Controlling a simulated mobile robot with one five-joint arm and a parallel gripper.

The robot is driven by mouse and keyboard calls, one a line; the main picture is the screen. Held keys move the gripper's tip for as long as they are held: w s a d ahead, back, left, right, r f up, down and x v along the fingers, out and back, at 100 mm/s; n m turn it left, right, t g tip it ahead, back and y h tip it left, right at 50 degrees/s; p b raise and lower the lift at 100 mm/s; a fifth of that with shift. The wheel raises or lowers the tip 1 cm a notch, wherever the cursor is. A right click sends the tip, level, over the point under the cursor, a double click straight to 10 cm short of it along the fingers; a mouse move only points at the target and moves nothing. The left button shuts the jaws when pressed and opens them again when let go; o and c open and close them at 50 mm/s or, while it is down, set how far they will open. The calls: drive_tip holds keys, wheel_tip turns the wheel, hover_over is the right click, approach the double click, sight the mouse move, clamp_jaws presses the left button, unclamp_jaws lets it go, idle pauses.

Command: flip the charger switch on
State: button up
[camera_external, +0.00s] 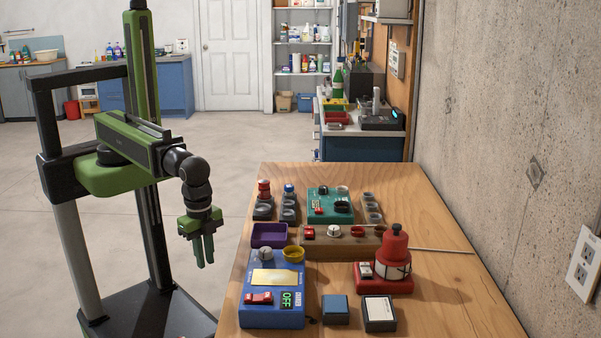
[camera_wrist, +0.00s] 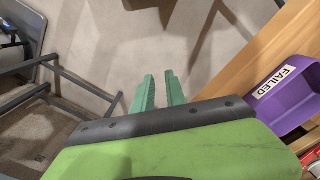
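A blue box (camera_external: 273,295) stands at the table's near left, with a gold plate, a red switch (camera_external: 258,298) and a display reading OFF. A teal box (camera_external: 330,205) with a red switch (camera_external: 319,210) stands farther back. I cannot read which box is the charger. My gripper (camera_external: 204,262) hangs fingers down left of the table, apart from the boxes. In the wrist view its two green fingers (camera_wrist: 160,90) have a narrow gap with nothing between them.
A purple tray (camera_external: 269,235), labelled FAILED in the wrist view (camera_wrist: 291,92), sits behind the blue box. A red device (camera_external: 384,282) with a domed top stands right of it. Two small boxes (camera_external: 335,310) (camera_external: 379,313) lie in front. The table's right side is mostly bare.

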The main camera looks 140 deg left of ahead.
drive_tip(key=w+r+n+p, duration=0.3)
drive_tip(key=w+r+n, duration=0.1)
drive_tip(key=w+d+r+n+p, duration=0.1)
drive_tip(key=w+r+n+p, duration=0.3)
drive_tip(key=w, duration=0.1)
drive_tip(key=w+r+n+p, duration=0.4)
drive_tip(key=shift+w+d+r+t+y, duration=0.2)
drive_tip(key=shift+w+d+t+y, duration=0.1)
drive_tip(key=shift+w+d, duration=0.1)
clamp_jaws()
wheel_tip(320, 180, up, 10)
drive_tip(key=n+p, duration=1.1)
drive_tip(key=n, duration=0.3)
hover_over(268, 295)
drive_tip(key=s+d, duration=0.2)
drive_tip(key=shift+w+a+r+t+y, duration=0.1)
drive_tip(key=shift+a+r+t+y, duration=0.05)
drive_tip(key=shift+t+y, duration=0.15)
drive_tip(key=shift+b, duration=0.3)
drive_tip(key=f+b, duration=0.4)
drive_tip(key=w+a+f+b, duration=0.1)
drive_tip(key=f+b, duration=0.8)
drive_tip(key=shift+w+a+f+b, duration=0.15)
drive_tip(key=shift+f+b, duration=0.15)
drive_tip(key=shift+f, duration=0.05)
